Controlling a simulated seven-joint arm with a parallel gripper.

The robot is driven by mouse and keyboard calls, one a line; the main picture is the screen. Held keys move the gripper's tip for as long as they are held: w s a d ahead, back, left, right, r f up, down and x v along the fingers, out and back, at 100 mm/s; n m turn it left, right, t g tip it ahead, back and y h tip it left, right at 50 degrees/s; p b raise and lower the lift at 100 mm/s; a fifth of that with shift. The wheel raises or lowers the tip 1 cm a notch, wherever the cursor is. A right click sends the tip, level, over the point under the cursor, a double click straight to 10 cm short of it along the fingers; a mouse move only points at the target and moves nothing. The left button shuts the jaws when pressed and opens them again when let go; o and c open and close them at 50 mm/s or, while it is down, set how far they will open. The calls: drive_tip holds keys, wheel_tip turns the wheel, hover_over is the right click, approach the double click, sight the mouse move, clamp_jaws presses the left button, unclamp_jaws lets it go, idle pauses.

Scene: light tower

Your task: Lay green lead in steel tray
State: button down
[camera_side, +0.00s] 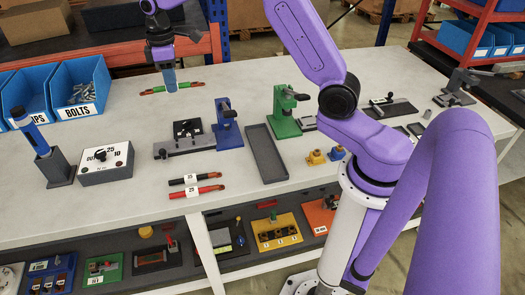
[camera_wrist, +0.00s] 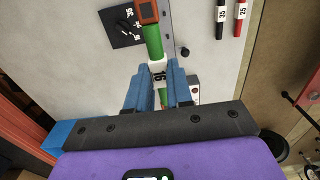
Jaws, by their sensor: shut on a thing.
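The green lead (camera_side: 182,87), with orange-red ends, is gripped near its middle by my gripper (camera_side: 169,86) at the back left of the bench. It appears to be held above the bench top. In the wrist view, the blue fingers close on the white numbered label of the green lead (camera_wrist: 153,40), and one orange end points away from my gripper (camera_wrist: 159,88). The steel tray (camera_side: 266,153) is a long, dark grey, shallow tray in the middle of the bench. It is empty, and the lead is apart from it, to its back left.
A blue clamp (camera_side: 227,126) and black plate stand between the lead and the tray. Blue bins (camera_side: 84,88) stand at the back left.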

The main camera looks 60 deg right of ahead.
wheel_tip(320, 180, up, 2)
drive_tip(key=shift+r, duration=0.2)
drive_tip(key=s+d+n, duration=0.6)
drive_tip(key=s+n, duration=0.2)
drive_tip(key=s, duration=0.2)
drive_tip(key=n, duration=1)
hover_over(265, 152)
wheel_tip(265, 152, down, 14)
drive_tip(key=shift+f, duration=4.6)
drive_tip(key=shift+f, duration=0.15)
drive_tip(key=c, duration=1)
unclamp_jaws()
